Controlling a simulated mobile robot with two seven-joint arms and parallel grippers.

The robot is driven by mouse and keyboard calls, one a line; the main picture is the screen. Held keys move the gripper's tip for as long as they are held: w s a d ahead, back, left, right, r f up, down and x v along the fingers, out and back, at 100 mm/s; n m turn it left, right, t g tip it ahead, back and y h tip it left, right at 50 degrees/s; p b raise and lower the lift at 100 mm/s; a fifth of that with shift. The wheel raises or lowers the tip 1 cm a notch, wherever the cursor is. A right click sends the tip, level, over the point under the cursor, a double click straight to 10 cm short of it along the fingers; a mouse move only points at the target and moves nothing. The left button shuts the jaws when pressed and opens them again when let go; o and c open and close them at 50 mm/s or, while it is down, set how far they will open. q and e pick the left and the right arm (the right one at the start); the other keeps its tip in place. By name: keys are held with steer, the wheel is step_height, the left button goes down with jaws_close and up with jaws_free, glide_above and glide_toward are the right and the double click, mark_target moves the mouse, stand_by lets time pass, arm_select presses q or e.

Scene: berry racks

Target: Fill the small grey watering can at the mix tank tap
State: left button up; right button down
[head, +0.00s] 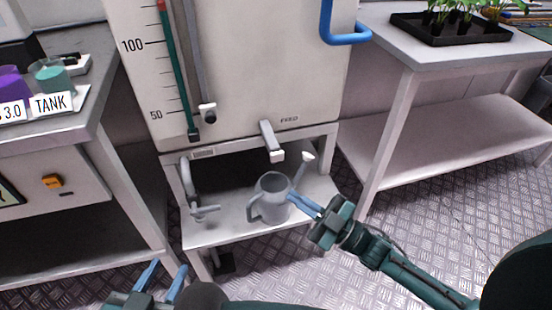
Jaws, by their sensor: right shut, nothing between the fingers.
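The small grey watering can (272,203) stands upright on the white shelf (225,230) below the mix tank (240,75). Its handle faces left and its spout with a white rose (307,157) rises to the right. A grey tap (271,143) sticks out of the tank front above the can; no water shows. My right gripper (293,199) is shut and empty, its fingertips at the can's right side; I cannot tell whether they touch it. My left gripper (163,277) is open and empty at the bottom left, well away from the can.
A grey pipe with a valve (205,211) stands left of the can. The left bench (85,125) holds cups with a TANK label (51,103). A right bench (425,50) bears a plant tray (450,34). A blue pipe (346,38) bends from the tank.

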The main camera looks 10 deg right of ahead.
steer(key=shift+w, duration=0.1)
arm_select(q)
steer(key=shift+w+d+r+m+t+h+b, duration=0.15)
steer(key=shift+d+m+t+h+b, duration=0.25)
steer(key=shift+t+b, duration=0.55)
steer(key=shift+w+d+m+t+h+b, duration=0.2)
steer(key=shift+m+t+h+b, duration=0.3)
steer(key=shift+b, duration=0.75)
arm_select(e)
glide_toward(274, 158)
steer(key=shift+w+a+r, duration=0.35)
steer(key=shift+w+a, duration=0.05)
steer(key=shift+a, duration=0.35)
steer(key=shift+w+a+r, duration=0.3)
steer(key=shift+w+a, duration=0.15)
steer(key=shift+a, duration=0.3)
steer(key=shift+w+a+r, duration=0.35)
steer(key=shift+w+a, duration=0.05)
steer(key=shift+a, duration=0.35)
steer(key=shift+w, duration=0.1)
steer(key=shift+w, duration=0.35)
arm_select(q)
steer(key=shift+f+b, duration=0.35)
steer(key=shift+f, duration=0.05)
arm_select(e)
steer(key=shift+w, duration=0.55)
stand_by(1.7)
